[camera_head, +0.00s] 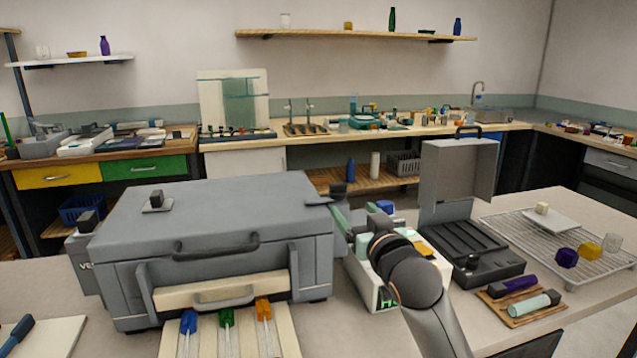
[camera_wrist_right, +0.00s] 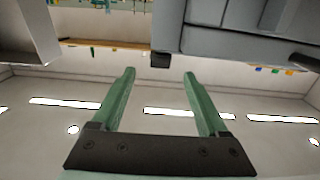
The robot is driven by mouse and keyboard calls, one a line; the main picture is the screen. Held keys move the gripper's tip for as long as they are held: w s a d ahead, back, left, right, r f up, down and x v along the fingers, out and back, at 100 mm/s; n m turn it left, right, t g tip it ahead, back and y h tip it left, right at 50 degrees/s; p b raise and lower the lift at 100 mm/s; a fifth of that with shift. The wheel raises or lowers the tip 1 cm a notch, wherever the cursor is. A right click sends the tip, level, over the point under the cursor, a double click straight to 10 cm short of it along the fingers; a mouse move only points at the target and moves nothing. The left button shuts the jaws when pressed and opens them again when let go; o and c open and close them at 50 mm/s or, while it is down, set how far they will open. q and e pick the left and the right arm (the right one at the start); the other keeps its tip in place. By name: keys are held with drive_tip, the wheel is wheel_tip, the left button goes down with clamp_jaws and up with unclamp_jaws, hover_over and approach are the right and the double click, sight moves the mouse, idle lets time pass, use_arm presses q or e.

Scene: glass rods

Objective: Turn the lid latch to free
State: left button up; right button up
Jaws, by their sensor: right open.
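A large grey box (camera_head: 215,215) with a closed lid and a front handle stands on the near bench. A small black block (camera_head: 338,190), which looks like a latch knob, sits at the box's right side near the lid edge. It also shows in the right wrist view (camera_wrist_right: 160,60) at the corner of the grey box (camera_wrist_right: 215,40). My right gripper (camera_head: 343,212) is open, its green fingers pointing at this block. In the wrist view the block appears between the fingertips (camera_wrist_right: 159,74), apart from both. Contact cannot be told in the head view. My left gripper is out of view.
Black knobs also sit on the lid top (camera_head: 156,197) and the box's left side (camera_head: 86,220). A drawer (camera_head: 210,295) with coloured-handled rods is below. An open grey case (camera_head: 480,250), a wire rack (camera_head: 600,265) and a white bin (camera_head: 380,297) stand right.

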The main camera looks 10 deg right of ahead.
sight(337, 184)
drive_tip(key=w, duration=0.4)
drive_tip(key=w+r, duration=0.1)
drive_tip(key=w, duration=0.8)
drive_tip(key=shift+w+a+r, duration=0.15)
drive_tip(key=shift+a+r, duration=0.2)
drive_tip(key=shift+r, duration=0.05)
drive_tip(key=shift+c, duration=0.4)
clamp_jaws()
idle(0.8)
